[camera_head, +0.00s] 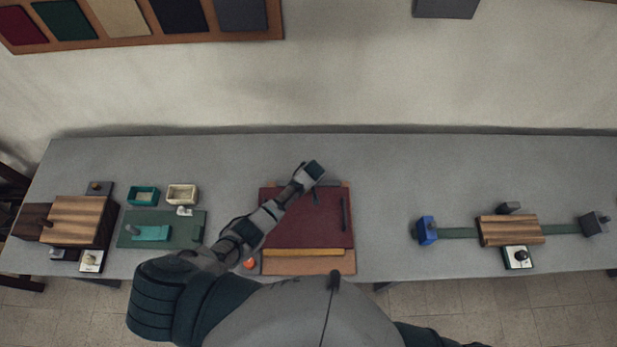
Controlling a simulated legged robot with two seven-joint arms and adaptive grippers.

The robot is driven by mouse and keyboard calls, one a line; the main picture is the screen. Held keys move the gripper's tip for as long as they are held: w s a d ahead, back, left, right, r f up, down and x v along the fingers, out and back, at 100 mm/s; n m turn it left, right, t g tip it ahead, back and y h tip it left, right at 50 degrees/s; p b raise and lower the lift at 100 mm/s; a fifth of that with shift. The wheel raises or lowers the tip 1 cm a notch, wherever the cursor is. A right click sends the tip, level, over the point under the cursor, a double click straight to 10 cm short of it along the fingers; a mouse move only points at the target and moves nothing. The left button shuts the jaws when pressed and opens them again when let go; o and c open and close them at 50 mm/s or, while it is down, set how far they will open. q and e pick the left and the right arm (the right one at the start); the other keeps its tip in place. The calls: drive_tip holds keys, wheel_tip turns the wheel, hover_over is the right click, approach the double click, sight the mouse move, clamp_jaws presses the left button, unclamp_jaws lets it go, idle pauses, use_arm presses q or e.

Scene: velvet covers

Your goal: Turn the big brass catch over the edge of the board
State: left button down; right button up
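A board with a dark red velvet cover (285,215) lies flat at the middle of the table in the head view. A yellowish bar (303,252) runs along the cover's near edge, above a bare tan strip (308,266). I cannot make out for sure which part is the big brass catch; it may be hidden by my arm. My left arm crosses the board's left side. My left gripper (316,197) points down over the board's far part; its fingers are too small to read. My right gripper is out of view.
A dark bar (345,213) lies along the cover's right side. A small orange thing (249,263) is by the near left corner. Wooden blocks (83,219), a green mat (183,220) and two small trays stand left. A wooden piece (511,230) on a green strap stands right.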

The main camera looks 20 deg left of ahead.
sight(311, 192)
use_arm(q)
drive_tip(key=shift+w+r, duration=0.1)
idle(0.3)
drive_tip(key=c, duration=0.8)
unclamp_jaws()
drive_tip(key=shift+o, duration=0.2)
drive_tip(key=v, duration=1.1)
drive_tip(key=shift+d+r, duration=0.2)
drive_tip(key=shift+r, duration=0.15)
drive_tip(key=shift+f, duration=0.1)
